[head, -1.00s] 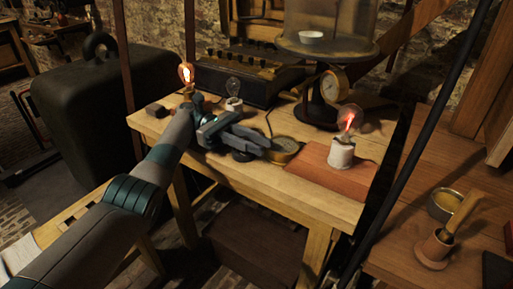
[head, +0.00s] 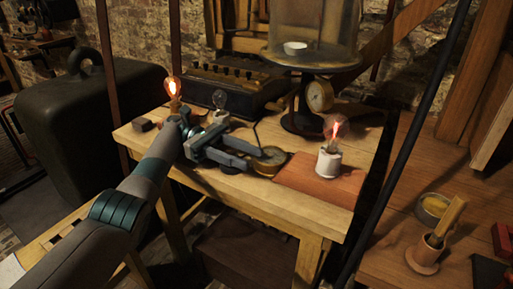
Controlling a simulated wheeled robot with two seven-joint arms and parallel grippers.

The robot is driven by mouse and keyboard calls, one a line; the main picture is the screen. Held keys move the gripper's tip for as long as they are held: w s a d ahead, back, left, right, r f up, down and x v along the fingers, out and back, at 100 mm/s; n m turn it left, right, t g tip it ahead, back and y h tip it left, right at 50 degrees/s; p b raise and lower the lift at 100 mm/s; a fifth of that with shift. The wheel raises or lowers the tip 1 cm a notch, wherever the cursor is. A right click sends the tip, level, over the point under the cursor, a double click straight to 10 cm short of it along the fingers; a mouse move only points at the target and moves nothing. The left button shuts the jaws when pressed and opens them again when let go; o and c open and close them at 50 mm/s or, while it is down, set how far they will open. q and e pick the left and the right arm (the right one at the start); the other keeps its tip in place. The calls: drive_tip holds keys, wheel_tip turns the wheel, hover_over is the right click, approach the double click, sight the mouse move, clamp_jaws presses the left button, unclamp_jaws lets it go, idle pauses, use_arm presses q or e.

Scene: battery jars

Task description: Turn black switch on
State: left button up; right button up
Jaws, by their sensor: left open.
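My left gripper (head: 254,158) is over the wooden table (head: 270,207), its two fingers apart with nothing seen between them. A small dark round object (head: 233,169), perhaps the black switch, sits under the fingers and is mostly hidden by them. Behind the gripper, a clear bulb (head: 220,100) is unlit. A bulb at the left (head: 173,89) glows orange, and a bulb in a white holder (head: 329,162) glows red. My right gripper is not in view.
A reddish mat (head: 308,183) lies under the white holder. A small dark block (head: 143,125) is at the left. A side bench (head: 400,240) is at right.

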use_arm(q)
drive_tip(key=shift+r, duration=0.6)
drive_tip(key=r, duration=0.1)
drive_tip(key=r+p, duration=0.1)
drive_tip(key=r, duration=0.1)
drive_tip(key=shift+s+d, duration=0.15)
drive_tip(key=shift+d, duration=0.05)
drive_tip(key=s+d+r+p, duration=0.2)
drive_tip(key=s+d+r, duration=0.4)
drive_tip(key=d, duration=0.3)
drive_tip(key=shift+d+r, duration=0.2)
drive_tip(key=shift+r, duration=0.1)
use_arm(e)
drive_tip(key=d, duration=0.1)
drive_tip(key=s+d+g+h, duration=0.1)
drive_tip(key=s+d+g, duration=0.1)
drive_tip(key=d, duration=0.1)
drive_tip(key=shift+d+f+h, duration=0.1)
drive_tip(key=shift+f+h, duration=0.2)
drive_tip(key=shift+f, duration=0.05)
